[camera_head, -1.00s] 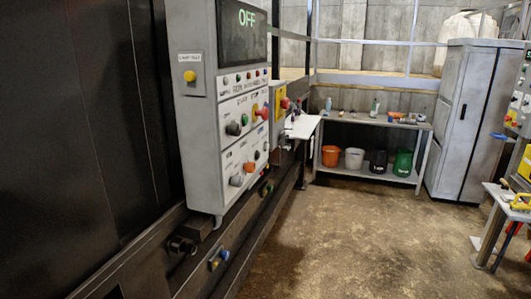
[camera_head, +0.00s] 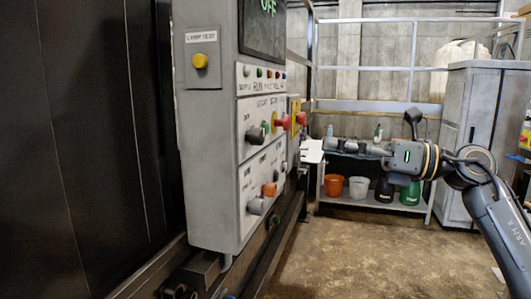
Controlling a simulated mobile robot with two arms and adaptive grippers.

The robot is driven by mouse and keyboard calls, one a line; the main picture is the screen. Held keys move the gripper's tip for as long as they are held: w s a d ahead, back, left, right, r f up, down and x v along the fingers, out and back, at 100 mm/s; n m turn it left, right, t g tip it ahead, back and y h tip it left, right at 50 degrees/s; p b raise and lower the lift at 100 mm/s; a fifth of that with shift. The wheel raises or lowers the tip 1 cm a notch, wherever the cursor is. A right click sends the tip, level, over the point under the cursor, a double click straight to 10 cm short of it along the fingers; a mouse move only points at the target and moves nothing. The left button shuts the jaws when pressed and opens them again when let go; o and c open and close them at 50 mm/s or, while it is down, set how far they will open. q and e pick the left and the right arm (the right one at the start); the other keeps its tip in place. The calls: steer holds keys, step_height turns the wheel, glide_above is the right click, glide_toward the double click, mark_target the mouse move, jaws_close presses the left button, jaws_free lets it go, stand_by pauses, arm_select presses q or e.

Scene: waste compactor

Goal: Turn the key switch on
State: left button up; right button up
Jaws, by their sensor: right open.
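The grey control panel (camera_head: 212,150) stands at the left of centre, with a dark screen (camera_head: 262,25) showing green text that is cut off at the top. Its face holds a grey-black knob (camera_head: 255,136), a red knob (camera_head: 282,122), a lower grey knob (camera_head: 256,206) and an orange one (camera_head: 269,189). I cannot tell for sure which is the key switch. My right gripper (camera_head: 332,146) is open, comes in from the right and points left toward the panel, apart from the knobs. My left gripper is not in view.
A yellow lamp-test button (camera_head: 200,61) sits on the panel's side. A small white shelf (camera_head: 311,151) is near my gripper. Behind are a bench with buckets, including an orange one (camera_head: 333,185), and a grey cabinet (camera_head: 474,130). The floor (camera_head: 370,245) is clear.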

mark_target(263, 136)
steer(key=shift+n+h, duration=0.5)
steer(key=shift+n, duration=0.4)
steer(key=p+x, duration=0.1)
steer(key=x, duration=0.3)
steer(key=s+r+p+x, duration=0.1)
steer(key=x, duration=0.3)
steer(key=s+p+x, duration=0.1)
steer(key=x, duration=0.3)
steer(key=shift+a+r, duration=0.3)
steer(key=shift+a, duration=0.1)
steer(key=shift+w+a+f+p, duration=0.15)
steer(key=shift+a+p, duration=0.15)
steer(key=shift+a, duration=0.25)
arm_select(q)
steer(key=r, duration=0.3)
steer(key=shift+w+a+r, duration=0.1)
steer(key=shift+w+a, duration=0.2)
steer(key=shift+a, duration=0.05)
arm_select(e)
jaws_close()
